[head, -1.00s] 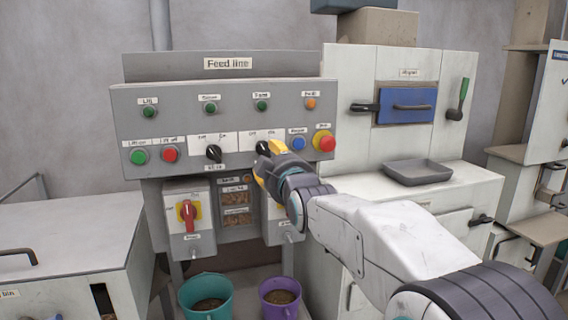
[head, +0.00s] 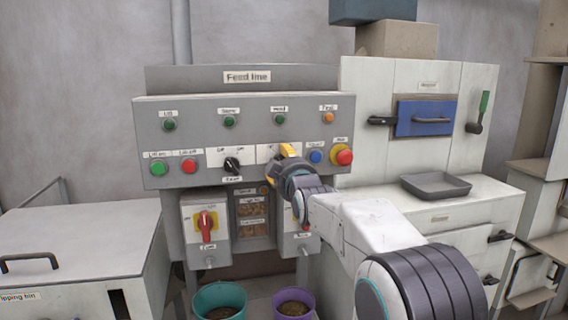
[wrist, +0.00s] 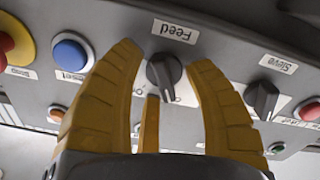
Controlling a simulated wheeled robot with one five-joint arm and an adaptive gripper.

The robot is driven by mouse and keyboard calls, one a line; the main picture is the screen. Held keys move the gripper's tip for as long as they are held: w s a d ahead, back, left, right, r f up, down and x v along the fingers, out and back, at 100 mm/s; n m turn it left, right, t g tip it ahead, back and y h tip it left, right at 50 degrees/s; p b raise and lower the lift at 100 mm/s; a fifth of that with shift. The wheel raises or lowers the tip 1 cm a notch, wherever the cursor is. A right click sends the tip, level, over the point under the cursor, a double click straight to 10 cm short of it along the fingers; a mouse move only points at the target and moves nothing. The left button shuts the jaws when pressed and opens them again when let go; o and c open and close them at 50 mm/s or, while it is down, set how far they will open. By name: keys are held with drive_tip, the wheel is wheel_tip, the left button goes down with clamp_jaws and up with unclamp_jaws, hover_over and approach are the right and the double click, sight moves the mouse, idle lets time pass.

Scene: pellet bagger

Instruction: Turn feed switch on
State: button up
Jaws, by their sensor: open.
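The feed switch (wrist: 164,71) is a dark rotary knob on the grey panel. In the wrist view, which shows the panel upside down, its "Feed" label (wrist: 175,32) lies just above it. My gripper (wrist: 165,62) is open, with its yellow fingers on either side of the knob and gaps visible between. The position markings are mostly hidden, so I cannot tell the knob's setting for sure. In the head view my gripper (head: 278,163) is at the panel and covers the feed switch.
The sieve switch (wrist: 262,99) is a similar dark knob close beside one finger. The blue reset button (wrist: 72,53) is close to the other finger, with the red stop button (head: 342,155) beyond. Lever boxes (head: 206,228) and buckets (head: 219,299) are below.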

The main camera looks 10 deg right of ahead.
drive_tip(key=shift+c, duration=0.2)
clamp_jaws()
idle(0.3)
drive_tip(key=shift+f+b, duration=0.2)
drive_tip(key=shift+b, duration=0.4)
drive_tip(key=shift+f+m+b, duration=0.15)
drive_tip(key=shift+m+b, duration=0.55)
drive_tip(key=shift+b, duration=0.4)
drive_tip(key=m+b, duration=0.2)
drive_tip(key=b, duration=0.1)
drive_tip(key=shift+m, duration=0.3)
drive_tip(key=m+b, duration=0.1)
drive_tip(key=m, duration=0.2)
drive_tip(key=shift+m+b, duration=0.3)
drive_tip(key=shift+b, duration=0.05)
drive_tip(key=m, duration=0.4)
drive_tip(key=shift+a+b, duration=0.1)
drive_tip(key=shift+b, duration=0.2)
drive_tip(key=shift+m, duration=0.3)
